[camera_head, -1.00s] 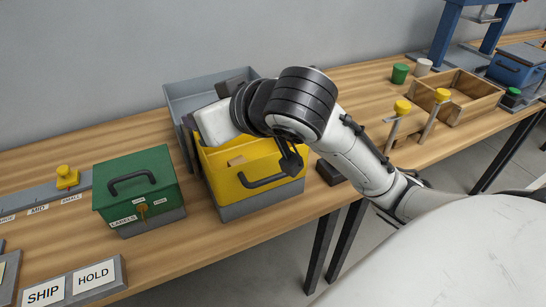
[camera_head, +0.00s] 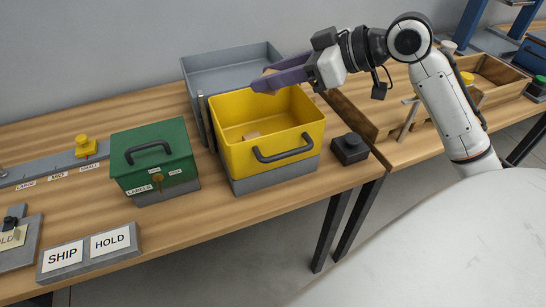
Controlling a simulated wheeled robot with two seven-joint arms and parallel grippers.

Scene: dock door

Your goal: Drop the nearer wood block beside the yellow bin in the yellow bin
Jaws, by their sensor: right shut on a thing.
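The yellow bin (camera_head: 237,158) stands on the wooden bench, its open top facing up and a dark handle on its front. A small wood piece (camera_head: 251,134) shows inside it. My right gripper (camera_head: 264,80), with purple fingers, reaches in from the right above the bin's back rim. It is shut on a wood block (camera_head: 271,71), of which only a small tan part shows between the fingers. The block appears to be above the bin's back edge; its exact height is hard to tell. My left gripper is not in view.
A grey bin (camera_head: 226,61) stands behind the yellow bin. A green box (camera_head: 155,160) with a handle is to its left, a small black block (camera_head: 349,149) to its right. A wooden tray (camera_head: 490,77) lies farther right.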

